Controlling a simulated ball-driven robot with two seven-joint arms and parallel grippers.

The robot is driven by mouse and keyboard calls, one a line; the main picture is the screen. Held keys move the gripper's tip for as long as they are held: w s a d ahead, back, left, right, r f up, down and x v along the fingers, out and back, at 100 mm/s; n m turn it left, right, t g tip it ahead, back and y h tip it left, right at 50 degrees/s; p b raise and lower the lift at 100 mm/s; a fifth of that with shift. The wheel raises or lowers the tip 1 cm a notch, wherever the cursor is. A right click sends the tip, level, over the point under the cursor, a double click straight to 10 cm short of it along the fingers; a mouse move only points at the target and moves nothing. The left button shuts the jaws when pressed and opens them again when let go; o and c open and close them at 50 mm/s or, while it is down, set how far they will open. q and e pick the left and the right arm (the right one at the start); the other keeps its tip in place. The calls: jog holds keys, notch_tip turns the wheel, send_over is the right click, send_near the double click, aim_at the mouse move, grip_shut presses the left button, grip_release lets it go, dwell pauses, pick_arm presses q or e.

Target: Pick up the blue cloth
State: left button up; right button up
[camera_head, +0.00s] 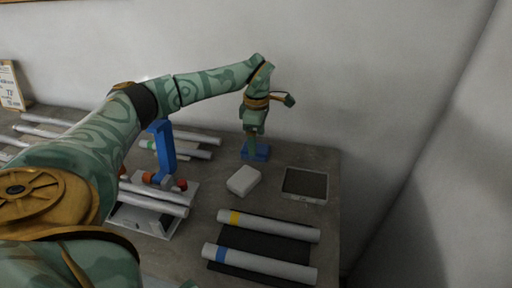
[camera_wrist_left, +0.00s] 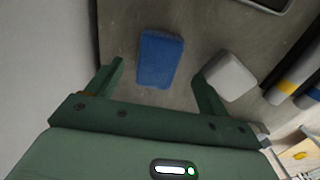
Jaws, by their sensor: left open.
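The blue cloth (camera_head: 262,153) is a small folded rectangle lying on the table near the back wall. It also shows in the left wrist view (camera_wrist_left: 160,59), beyond and between my fingers. My left gripper (camera_head: 252,146) points down at the cloth in the head view and covers part of it. In the left wrist view the left gripper (camera_wrist_left: 160,80) is open, with one finger to each side of the cloth's line and nothing between them. The cloth looks apart from both fingers. My right gripper is not in view.
A white block (camera_head: 243,180) sits close to the cloth, next to one finger in the wrist view. A grey-framed tray (camera_head: 305,184) lies to the right. Tubes with yellow and blue bands (camera_head: 268,226) lie in front. A blue upright clamp (camera_head: 163,150) stands left.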

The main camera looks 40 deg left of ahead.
aim_at(258, 148)
pick_arm(q)
jog(key=f, duration=0.1)
jog(key=f+b, duration=0.1)
jog(key=f, duration=0.2)
jog(key=shift+w+d+f, duration=0.15)
jog(key=shift+w+f, duration=0.1)
jog(key=shift+f, duration=0.15)
jog(key=shift+c, duration=0.7)
jog(key=c, duration=0.9)
jog(key=shift+r, duration=0.55)
notch_tip(258, 148, up, 3)
jog(key=shift+f+p, duration=0.1)
jog(key=shift+p, duration=0.5)
jog(key=s+d+r+p, duration=0.1)
jog(key=s+d+r, duration=0.1)
jog(key=s+r, duration=0.1)
jog(key=s+d+r+p, duration=0.1)
jog(key=s+d+r, duration=0.1)
jog(key=s, duration=0.3)
jog(key=s+d+r+p, duration=0.2)
jog(key=s+r, duration=0.2)
jog(key=shift+s+d+r, duration=0.2)
jog(key=shift+s+d, duration=0.05)
